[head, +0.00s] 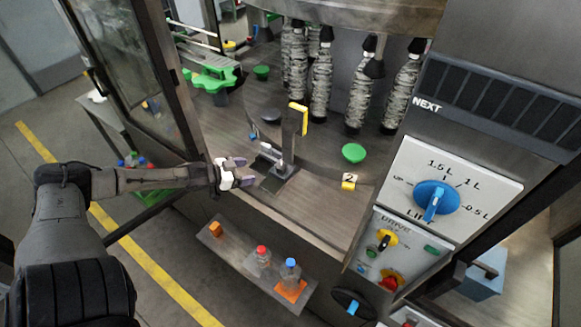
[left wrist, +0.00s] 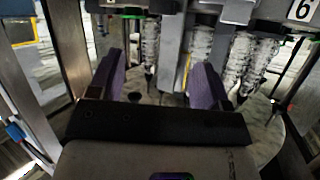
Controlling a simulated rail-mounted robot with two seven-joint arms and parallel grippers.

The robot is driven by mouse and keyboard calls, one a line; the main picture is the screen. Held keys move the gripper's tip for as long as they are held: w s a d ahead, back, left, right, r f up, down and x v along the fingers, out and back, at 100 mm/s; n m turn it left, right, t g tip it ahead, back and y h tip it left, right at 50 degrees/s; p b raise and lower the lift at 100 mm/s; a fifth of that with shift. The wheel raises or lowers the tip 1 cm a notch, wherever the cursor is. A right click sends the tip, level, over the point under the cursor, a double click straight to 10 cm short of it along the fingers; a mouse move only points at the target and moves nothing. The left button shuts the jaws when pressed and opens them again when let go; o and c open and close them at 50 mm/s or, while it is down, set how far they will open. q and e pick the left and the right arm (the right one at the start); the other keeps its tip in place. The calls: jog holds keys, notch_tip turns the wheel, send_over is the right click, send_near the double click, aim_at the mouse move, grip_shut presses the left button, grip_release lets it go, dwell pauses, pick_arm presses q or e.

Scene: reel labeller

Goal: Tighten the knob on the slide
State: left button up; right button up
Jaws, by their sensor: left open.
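The slide (head: 272,168) is a dark plate with a small grey fitting on the machine's deck, beside an upright post (head: 291,130) with a yellow strip on it. I cannot make out clearly which small part is its knob. My left gripper (head: 244,172) comes in from the left, just left of the slide, its purple fingers apart and pointing at it. In the left wrist view, the two purple fingers (left wrist: 158,82) stand wide apart with nothing gripped. A grey post (left wrist: 172,62) shows beyond the gap between them. My right gripper is not in view.
Several striped bottles (head: 321,84) hang behind the slide. A green disc (head: 353,153) and a number 2 tag (head: 348,182) lie to the right. A control panel (head: 455,187) stands far right. A shelf (head: 236,252) in front holds bottles. An open glass door (head: 125,70) is at left.

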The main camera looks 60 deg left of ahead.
pick_arm(q)
jog(key=n, duration=0.1)
jog(key=b, duration=0.4)
send_near(280, 166)
jog(key=x, duration=0.4)
jog(key=shift+w, duration=0.1)
jog(key=shift+b+x, duration=0.6)
jog(key=shift+x, duration=2.05)
jog(key=c, duration=0.9)
jog(key=shift+b, duration=0.3)
